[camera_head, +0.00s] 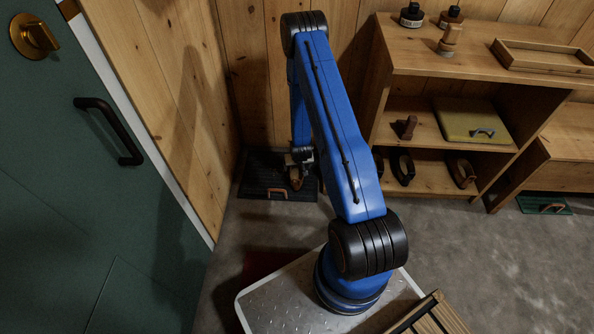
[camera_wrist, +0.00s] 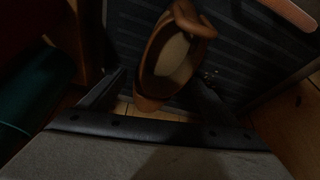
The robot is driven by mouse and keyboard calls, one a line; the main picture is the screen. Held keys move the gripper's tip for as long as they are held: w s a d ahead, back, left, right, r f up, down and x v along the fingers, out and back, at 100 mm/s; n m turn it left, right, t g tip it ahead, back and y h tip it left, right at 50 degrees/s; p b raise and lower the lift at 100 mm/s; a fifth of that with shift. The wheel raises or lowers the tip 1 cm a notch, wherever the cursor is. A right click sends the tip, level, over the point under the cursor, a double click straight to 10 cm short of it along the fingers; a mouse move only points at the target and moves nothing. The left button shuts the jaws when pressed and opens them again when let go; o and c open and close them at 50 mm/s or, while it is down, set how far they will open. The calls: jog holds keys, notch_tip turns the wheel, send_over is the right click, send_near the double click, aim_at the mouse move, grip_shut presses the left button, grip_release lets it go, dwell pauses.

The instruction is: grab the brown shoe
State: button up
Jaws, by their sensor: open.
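The brown shoe (camera_wrist: 150,78) shows in the wrist view with its pale inside facing the camera, over a dark ribbed tray (camera_wrist: 120,30). In the head view the shoe (camera_head: 296,180) is a small brown shape on the dark tray (camera_head: 255,184) by the plank wall. My gripper (camera_wrist: 160,84) is open, with one finger on each side of the shoe's near end. The fingers look dark, and I cannot tell whether they touch it. In the head view my gripper (camera_head: 301,156) is just above the shoe and partly hides it.
A wooden shelf (camera_head: 390,62) to the right holds several dark and brown items, a yellowish flat piece (camera_head: 472,122) and a wooden tray (camera_head: 545,57). A green door (camera_head: 85,180) with a black handle (camera_head: 108,130) is at left.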

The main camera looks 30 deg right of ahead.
aim_at(297, 170)
jog(key=shift+x, duration=2.55)
jog(key=shift+s, duration=0.1)
jog(key=c, duration=1.4)
jog(key=shift+o, duration=0.2)
